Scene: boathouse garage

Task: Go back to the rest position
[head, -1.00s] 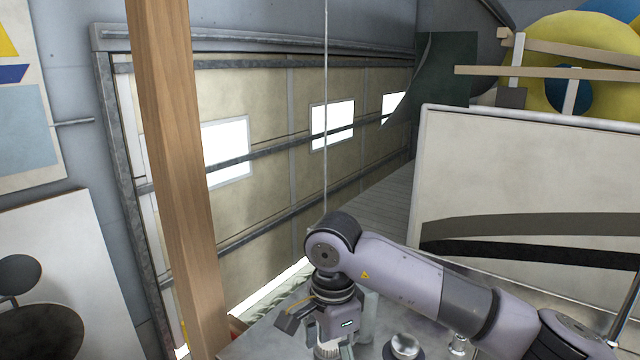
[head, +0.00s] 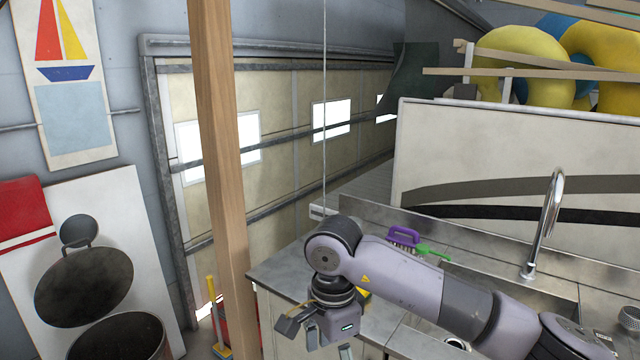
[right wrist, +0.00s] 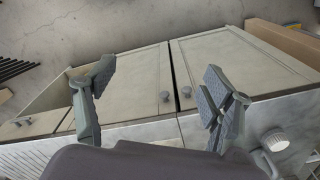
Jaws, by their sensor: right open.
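My right arm comes in from the right in the head view, and its gripper (head: 330,346) points down at the lower edge, in front of the metal sink counter (head: 285,270). In the right wrist view the same gripper (right wrist: 158,92) has its two fingers wide apart with nothing between them. Behind the fingers are the pale cabinet doors (right wrist: 130,88) and the concrete floor. My left gripper is in neither view.
The counter has a curved tap (head: 548,225), a purple item (head: 403,237) and a green brush (head: 432,251). A wooden post (head: 222,150) stands left of my arm. A dark open drum (head: 118,340) is at lower left. Open floor shows beyond the cabinets (right wrist: 130,30).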

